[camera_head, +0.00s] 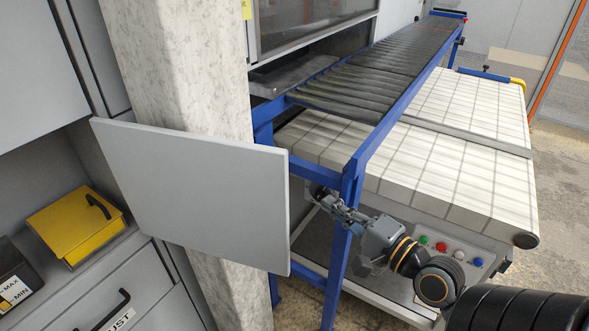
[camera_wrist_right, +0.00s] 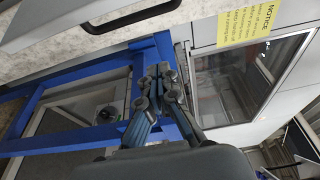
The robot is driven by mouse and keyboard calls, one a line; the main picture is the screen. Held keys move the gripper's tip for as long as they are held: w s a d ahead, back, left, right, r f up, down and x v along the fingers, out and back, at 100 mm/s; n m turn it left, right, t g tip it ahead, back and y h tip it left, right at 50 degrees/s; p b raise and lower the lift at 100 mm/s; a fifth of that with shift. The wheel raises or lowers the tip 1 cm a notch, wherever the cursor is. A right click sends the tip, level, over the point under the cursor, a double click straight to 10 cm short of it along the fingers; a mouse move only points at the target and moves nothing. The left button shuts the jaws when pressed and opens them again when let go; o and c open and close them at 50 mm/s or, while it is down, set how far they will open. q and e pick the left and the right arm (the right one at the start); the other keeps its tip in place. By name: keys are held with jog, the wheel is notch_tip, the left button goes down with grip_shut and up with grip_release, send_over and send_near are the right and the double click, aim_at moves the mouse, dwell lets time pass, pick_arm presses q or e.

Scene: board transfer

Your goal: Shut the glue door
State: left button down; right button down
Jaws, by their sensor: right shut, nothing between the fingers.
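The glue door (camera_head: 195,195) is a flat light-grey panel in the head view. It stands open, swung out from the grey cabinet on the left and reaching across the pale stone pillar. Behind it is an open compartment with a yellow box (camera_head: 72,225) with a black handle. My left gripper is not in view.
A blue-framed roller conveyor (camera_head: 385,65) and a white tiled belt (camera_head: 450,150) lie close to my right arm. A blue post (camera_head: 341,255) stands beside the gripper. Coloured buttons (camera_head: 441,246) sit below the belt. A drawer with a black handle (camera_head: 112,311) is below the compartment.

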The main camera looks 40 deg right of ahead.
jog(key=w+a+p, duration=0.1)
jog(key=w+p, duration=0.3)
jog(key=w, duration=0.6)
jog(key=a, duration=0.1)
jog(key=s+a+p, duration=0.1)
jog(key=s+a, duration=0.1)
jog(key=shift+a+r, duration=0.15)
jog(key=shift+a, duration=0.25)
jog(key=shift+w, duration=0.1)
